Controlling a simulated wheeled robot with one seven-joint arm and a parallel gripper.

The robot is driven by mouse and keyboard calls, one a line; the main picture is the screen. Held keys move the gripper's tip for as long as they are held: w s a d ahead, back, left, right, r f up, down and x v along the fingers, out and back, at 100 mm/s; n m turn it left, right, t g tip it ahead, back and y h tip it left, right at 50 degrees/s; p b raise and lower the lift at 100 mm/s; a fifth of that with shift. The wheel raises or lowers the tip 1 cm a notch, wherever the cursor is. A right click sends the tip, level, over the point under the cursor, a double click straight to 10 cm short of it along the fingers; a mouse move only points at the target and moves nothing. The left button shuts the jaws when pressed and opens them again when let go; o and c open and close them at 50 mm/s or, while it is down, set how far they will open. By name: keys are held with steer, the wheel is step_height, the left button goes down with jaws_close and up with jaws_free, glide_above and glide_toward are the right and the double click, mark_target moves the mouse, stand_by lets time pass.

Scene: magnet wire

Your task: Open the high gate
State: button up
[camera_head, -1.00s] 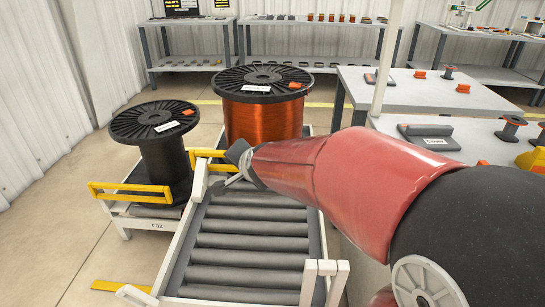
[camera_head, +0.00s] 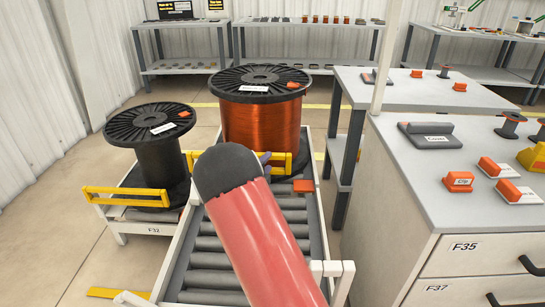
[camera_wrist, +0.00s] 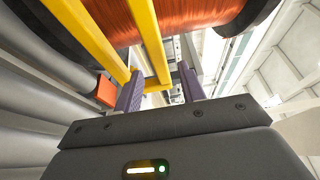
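A yellow gate (camera_head: 281,163) stands across the roller conveyor in front of the large copper wire spool (camera_head: 262,120). My arm hides its middle. An orange block (camera_head: 303,186) sits by its right end. In the wrist view the gate's yellow bars (camera_wrist: 150,38) reach down to my gripper (camera_wrist: 160,90). Its two purple fingers are apart, and the yellow end part of the gate shows between or just beyond them; I cannot tell if they touch it. In the head view my gripper is mostly hidden behind my arm. Another yellow gate (camera_head: 125,196) stands at the left stand.
A dark spool (camera_head: 150,150) stands on the left stand marked F32. White posts (camera_head: 331,272) rise at the conveyor's near right. A drawer cabinet (camera_head: 450,215) with tools and orange blocks fills the right. Rollers (camera_head: 205,262) are bare in front of the gate.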

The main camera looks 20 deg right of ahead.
mark_target(271, 158)
steer(key=x, duration=0.5)
steer(key=shift+w+d, duration=0.1)
jaws_close()
